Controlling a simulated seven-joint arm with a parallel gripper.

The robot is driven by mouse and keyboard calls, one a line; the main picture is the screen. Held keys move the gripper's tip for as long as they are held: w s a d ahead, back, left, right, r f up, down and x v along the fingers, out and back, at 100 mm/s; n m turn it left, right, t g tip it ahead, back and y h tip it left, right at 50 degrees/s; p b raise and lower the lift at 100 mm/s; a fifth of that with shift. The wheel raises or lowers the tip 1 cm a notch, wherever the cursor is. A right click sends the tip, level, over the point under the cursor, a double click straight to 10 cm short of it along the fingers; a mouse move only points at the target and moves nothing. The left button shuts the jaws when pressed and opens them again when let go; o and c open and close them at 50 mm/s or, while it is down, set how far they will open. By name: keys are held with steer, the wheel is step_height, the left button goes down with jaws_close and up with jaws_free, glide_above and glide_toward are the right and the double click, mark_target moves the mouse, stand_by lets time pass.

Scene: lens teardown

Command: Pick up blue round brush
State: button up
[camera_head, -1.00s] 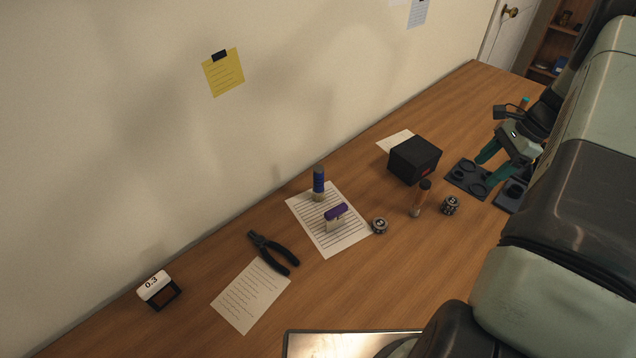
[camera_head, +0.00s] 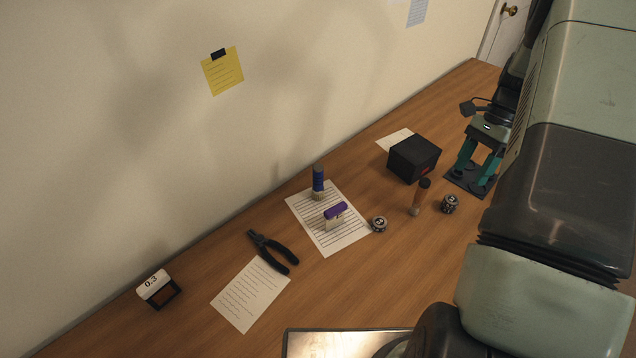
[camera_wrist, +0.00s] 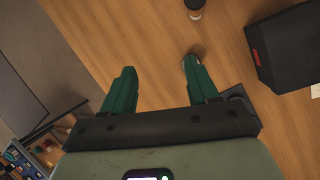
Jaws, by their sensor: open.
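The blue round brush (camera_head: 318,181) stands upright, bristles down, on the upper part of a lined sheet (camera_head: 345,240) near the wall. I cannot make it out in the wrist view. My gripper (camera_head: 473,178) is open, well to the right of the blue brush, beyond the black box and over a dark tray. In the wrist view its two green fingers (camera_wrist: 159,68) are spread apart with only bare wood between them. A flat brush with a purple handle (camera_head: 335,211) stands just below and right of the blue one.
A black box (camera_head: 414,158), a brown-handled brush (camera_head: 420,197) and two small round tins (camera_head: 379,224) (camera_head: 450,204) stand between the gripper and the lined sheet. Black pliers (camera_head: 273,252) lie left. The dark tray (camera_head: 460,182) lies beneath my gripper.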

steer(key=s+a+n+g+h, duration=0.4)
steer(key=s+a+n+h, duration=0.2)
steer(key=a+n+h, duration=0.65)
steer(key=w+a+r+n+t+y, duration=0.1)
steer(key=w+a+r+n+t, duration=0.1)
steer(key=a+n+t, duration=1.3)
steer(key=w+a+r+n+t+y, duration=0.1)
steer(key=w+a+n+t+y, duration=0.15)
steer(key=a+n+t, duration=1.2)
steer(key=n+g+h, duration=0.1)
steer(key=n+g, duration=0.3)
steer(key=g, duration=0.2)
glide_toward(321, 169)
steer(key=w+f, duration=0.2)
steer(key=f, duration=0.1)
steer(key=shift+t, duration=0.25)
steer(key=shift+w+f, duration=0.1)
steer(key=shift+w, duration=0.1)
steer(key=x, duration=1)
steer(key=shift+w+d, duration=0.1)
steer(key=shift+w, duration=0.05)
steer(key=c, duration=1)
